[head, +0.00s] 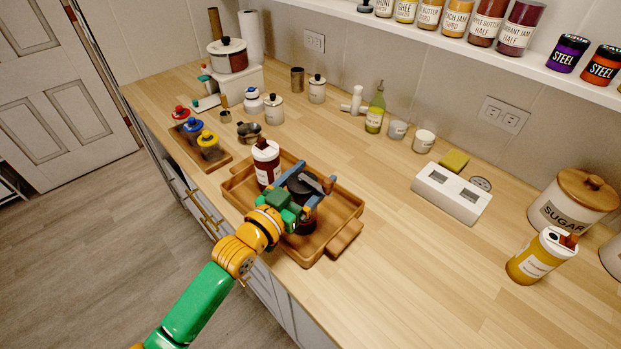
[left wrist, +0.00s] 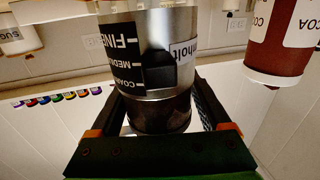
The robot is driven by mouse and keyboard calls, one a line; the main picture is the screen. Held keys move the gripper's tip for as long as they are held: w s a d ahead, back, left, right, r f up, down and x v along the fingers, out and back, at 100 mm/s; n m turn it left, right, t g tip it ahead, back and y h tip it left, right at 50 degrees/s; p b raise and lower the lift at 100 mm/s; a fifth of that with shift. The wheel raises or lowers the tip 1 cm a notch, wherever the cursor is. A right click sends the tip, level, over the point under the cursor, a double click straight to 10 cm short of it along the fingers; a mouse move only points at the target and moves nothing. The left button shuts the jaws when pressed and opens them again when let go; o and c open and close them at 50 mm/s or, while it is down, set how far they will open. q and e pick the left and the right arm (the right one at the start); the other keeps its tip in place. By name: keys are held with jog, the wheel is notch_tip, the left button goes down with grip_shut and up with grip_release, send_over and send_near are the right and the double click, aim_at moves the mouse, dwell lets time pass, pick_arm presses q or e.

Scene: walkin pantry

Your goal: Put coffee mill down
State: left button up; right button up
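The coffee mill (head: 304,186) is dark and cylindrical in the head view, upright over the wooden tray (head: 338,240). In the left wrist view the coffee mill (left wrist: 168,62) shows a metal body with a black grind-setting label. My left gripper (head: 306,194) has its fingers on both sides of the mill, and they appear to press on it. The fingers also flank it in the left wrist view (left wrist: 158,100). The gripper partly hides the mill, and I cannot tell whether its base touches the tray. My right gripper is not in view.
A red-brown cocoa jar (head: 266,165) stands in the tray beside the mill, also in the left wrist view (left wrist: 284,40). A white holder (head: 451,193) and yellow jar (head: 540,257) stand right. Counter right of the tray is clear.

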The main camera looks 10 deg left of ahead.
aim_at(293, 197)
pick_arm(q)
jog(key=shift+o, duration=0.9)
jog(key=shift+s+r, duration=0.1)
jog(key=shift+s, duration=0.05)
jog(key=shift+s+r, duration=0.1)
jog(key=shift+s, duration=0.15)
jog(key=b+v, duration=0.1)
jog(key=v, duration=0.9)
jog(key=shift+s+b, duration=0.1)
jog(key=shift+b, duration=0.3)
jog(key=shift+s+a, duration=0.3)
jog(key=shift+s, duration=0.35)
